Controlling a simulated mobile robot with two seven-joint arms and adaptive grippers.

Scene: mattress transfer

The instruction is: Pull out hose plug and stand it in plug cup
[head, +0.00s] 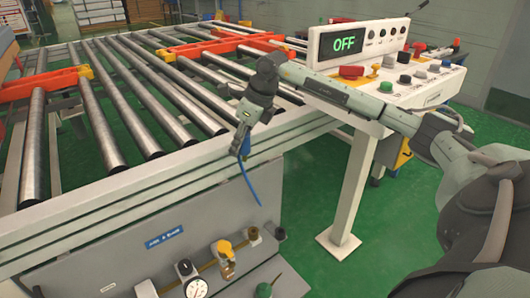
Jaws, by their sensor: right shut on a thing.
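My right gripper (240,146) hangs pointing down in front of the roller table's front rail. It is shut on the blue hose plug (246,148), mostly hidden by the fingers. A thin blue hose (249,184) hangs from it, its lower end in front of the grey panel. Below, on the panel, are a brass fitting with a yellow top (225,252) and a round gauge (186,268); the gripper is well above them. I cannot tell which part is the plug cup. My left gripper is not in view.
The roller conveyor (100,110) with orange bars (47,84) fills the left and back. A control console (395,85) reading OFF, with several buttons, stands on a white post (357,185). A green knob (264,290) is at the panel's bottom. Green floor is clear right of the post.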

